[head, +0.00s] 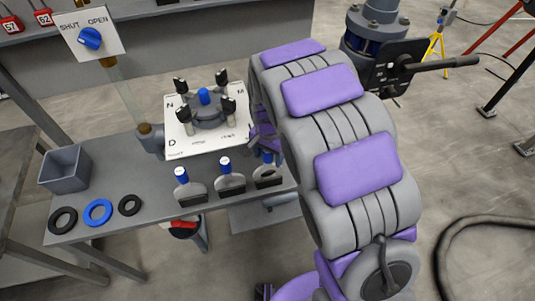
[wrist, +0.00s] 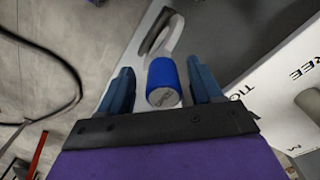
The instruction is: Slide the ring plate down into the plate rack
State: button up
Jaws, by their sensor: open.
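The ring plate (head: 268,176), grey with a ring-shaped opening, stands in a dark holder at the right end of a row of three blue-knobbed plates on the bench. In the wrist view its blue knob (wrist: 163,82) lies between my two dark blue fingers, and a pale grey loop (wrist: 158,32) shows beyond it. My gripper (wrist: 163,88) is open, with a visible gap on each side of the knob. In the head view my arm covers most of the gripper. I cannot tell which part is the plate rack.
A white lettered board (head: 185,142) with a clamped round fitting (head: 207,110) stands behind the plates. Two other plates (head: 230,183) stand to the left. Rings (head: 98,212) and a grey bin (head: 65,168) sit farther left. A SHUT/OPEN valve sign (head: 92,38) rises behind.

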notch_tip(320, 180, up, 17)
jog(key=p, duration=0.3)
jog(key=shift+r+p, duration=0.15)
jog(key=shift+p, duration=0.2)
jog(key=shift+s+a, duration=0.1)
dwell(0.4)
jog(key=s+d+r+n+g, duration=0.1)
jog(key=s+d+r, duration=0.1)
jog(key=s+d, duration=0.45)
jog(key=s+d+r+n, duration=0.1)
jog(key=s+d, duration=0.3)
jog(key=s, duration=0.5)
jog(key=s+d+f+n, duration=0.1)
jog(key=s+d+n, duration=0.1)
jog(key=s, duration=0.6)
jog(key=s+d+f+n+g, duration=0.1)
jog(key=s, duration=0.7)
jog(key=shift+s+d+n, duration=0.25)
jog(key=shift+d+n, duration=0.15)
